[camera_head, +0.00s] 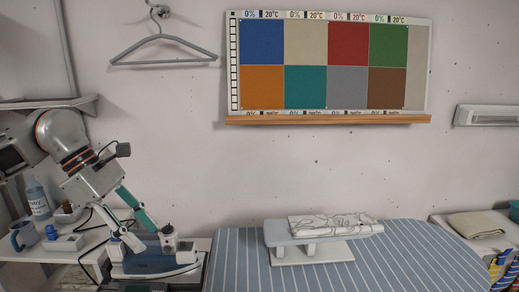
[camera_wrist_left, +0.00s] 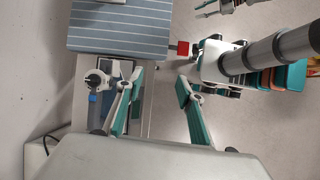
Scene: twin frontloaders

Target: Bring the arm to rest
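My left arm (camera_head: 66,138) comes in from the left in the head view, angled down to the right. Its gripper (camera_head: 145,238) is just above or beside a blue and white iron (camera_head: 150,262) at the left end of the ironing board; I cannot tell if they touch. In the left wrist view the gripper (camera_wrist_left: 160,76) has its two teal-padded fingers wide apart with nothing between them. The iron (camera_wrist_left: 96,84) lies to the left of the left finger there.
The striped ironing board (camera_head: 400,262) bears a small sleeve board (camera_head: 312,254) with a patterned folded cloth (camera_head: 335,225) on it. A left-hand shelf holds a bottle (camera_head: 37,198) and a mug (camera_head: 23,236). A beige folded cloth (camera_head: 476,225) lies at right. A hanger (camera_head: 163,50) hangs on the wall.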

